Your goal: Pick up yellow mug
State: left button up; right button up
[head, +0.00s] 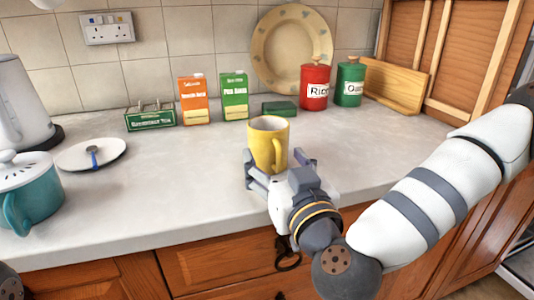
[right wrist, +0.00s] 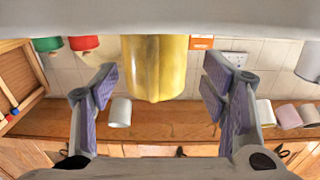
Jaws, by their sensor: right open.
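The yellow mug (head: 268,132) stands upright on the grey counter, with its handle facing the front edge. My right gripper (head: 276,161) is open at the front of the mug, low near the counter, with one finger toward each side. In the right wrist view, which looks upside down, the mug (right wrist: 154,66) shows between the two spread fingers of the gripper (right wrist: 160,82). I see no finger clearly touching the mug. The mug's lower front is partly hidden by the gripper in the head view. My left gripper is not in view.
Behind the mug are a green carton (head: 234,97), an orange carton (head: 194,101), a small dark green box (head: 279,108), a red canister (head: 315,88) and a green canister (head: 349,85). A teal pot (head: 38,203) stands left. The counter (head: 160,200) left of the mug is clear.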

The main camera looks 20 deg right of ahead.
aim_at(272, 148)
jog(key=w, duration=0.4)
jog(key=shift+w+d, duration=0.25)
jog(key=shift+r, duration=0.1)
jog(key=c, duration=1.3)
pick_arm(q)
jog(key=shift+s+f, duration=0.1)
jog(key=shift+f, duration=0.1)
pick_arm(e)
jog(key=shift+o, duration=0.2)
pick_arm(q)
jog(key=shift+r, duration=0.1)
pick_arm(e)
jog(key=shift+r, duration=0.1)
